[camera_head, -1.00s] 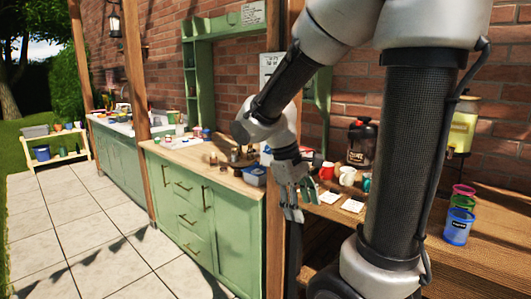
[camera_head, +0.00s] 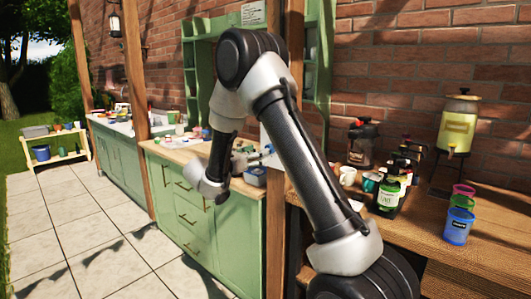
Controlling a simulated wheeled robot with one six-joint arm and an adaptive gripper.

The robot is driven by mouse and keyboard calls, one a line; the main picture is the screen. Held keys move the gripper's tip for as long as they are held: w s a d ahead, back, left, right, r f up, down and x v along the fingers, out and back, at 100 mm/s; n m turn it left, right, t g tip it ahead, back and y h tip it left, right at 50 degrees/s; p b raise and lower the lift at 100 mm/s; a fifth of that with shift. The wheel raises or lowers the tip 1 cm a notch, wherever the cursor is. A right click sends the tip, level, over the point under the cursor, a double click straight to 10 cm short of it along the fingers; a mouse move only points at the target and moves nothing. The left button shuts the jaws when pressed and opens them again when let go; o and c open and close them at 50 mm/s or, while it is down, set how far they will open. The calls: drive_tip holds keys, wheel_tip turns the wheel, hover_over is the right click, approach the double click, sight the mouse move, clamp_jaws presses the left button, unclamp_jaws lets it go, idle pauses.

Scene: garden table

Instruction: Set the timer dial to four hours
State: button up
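I cannot make out a timer dial in this view; my arm covers part of the wall and the counter. My gripper (camera_head: 256,156) is small and partly hidden behind my wrist and forearm. It is above the wooden top of the green cabinet (camera_head: 226,232), near its right end. Its fingers are too small and too mixed with the things behind to tell whether they are open or shut, or touching anything.
A blue tub (camera_head: 255,178) sits at the cabinet's right end. On the wooden table (camera_head: 420,228) stand dark bottles (camera_head: 390,194), a white mug (camera_head: 347,175), coloured cups (camera_head: 459,226) and a drink dispenser (camera_head: 459,125). A wooden post (camera_head: 275,235) rises beside the cabinet.

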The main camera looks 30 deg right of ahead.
drive_tip(key=x, duration=0.5)
drive_tip(key=shift+d, duration=0.15)
drive_tip(key=shift+c, duration=0.2)
drive_tip(key=c, duration=1)
